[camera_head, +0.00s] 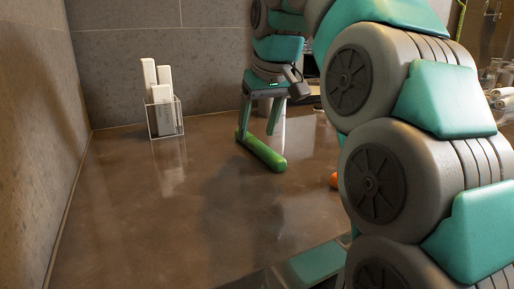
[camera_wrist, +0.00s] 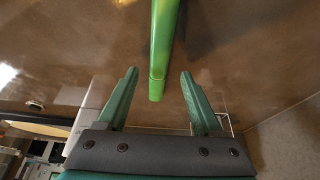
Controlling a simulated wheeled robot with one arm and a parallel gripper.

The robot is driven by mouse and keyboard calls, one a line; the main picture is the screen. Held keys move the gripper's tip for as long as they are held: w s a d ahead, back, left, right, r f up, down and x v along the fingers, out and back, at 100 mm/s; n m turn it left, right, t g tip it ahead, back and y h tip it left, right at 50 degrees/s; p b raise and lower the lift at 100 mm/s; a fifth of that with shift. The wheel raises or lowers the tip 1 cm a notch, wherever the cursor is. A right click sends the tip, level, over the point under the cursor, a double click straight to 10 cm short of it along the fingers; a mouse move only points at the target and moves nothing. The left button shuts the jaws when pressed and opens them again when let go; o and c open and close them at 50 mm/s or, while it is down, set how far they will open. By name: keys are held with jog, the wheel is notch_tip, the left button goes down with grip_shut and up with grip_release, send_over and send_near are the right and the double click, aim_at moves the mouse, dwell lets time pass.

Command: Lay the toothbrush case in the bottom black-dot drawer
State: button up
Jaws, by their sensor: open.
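The toothbrush case looks to be the long green bar (camera_head: 262,152) lying on the brown countertop. It also shows in the wrist view (camera_wrist: 162,45), running from the top edge down to between the fingers. My gripper (camera_head: 256,130) is open above the case, pointing down. In the wrist view its fingers (camera_wrist: 160,73) stand on either side of the case's near end, with a gap on both sides. No drawer or black-dot mark shows in either view.
A clear holder (camera_head: 152,121) with several white boxes stands at the back left by the tiled wall. A small orange thing (camera_head: 334,180) is partly hidden behind my arm. Rolled white towels (camera_head: 503,95) lie at the far right. The left countertop (camera_head: 120,220) is clear.

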aim_at(256, 140)
jog(key=shift+x, duration=1.5)
jog(key=shift+d, duration=0.1)
grip_shut()
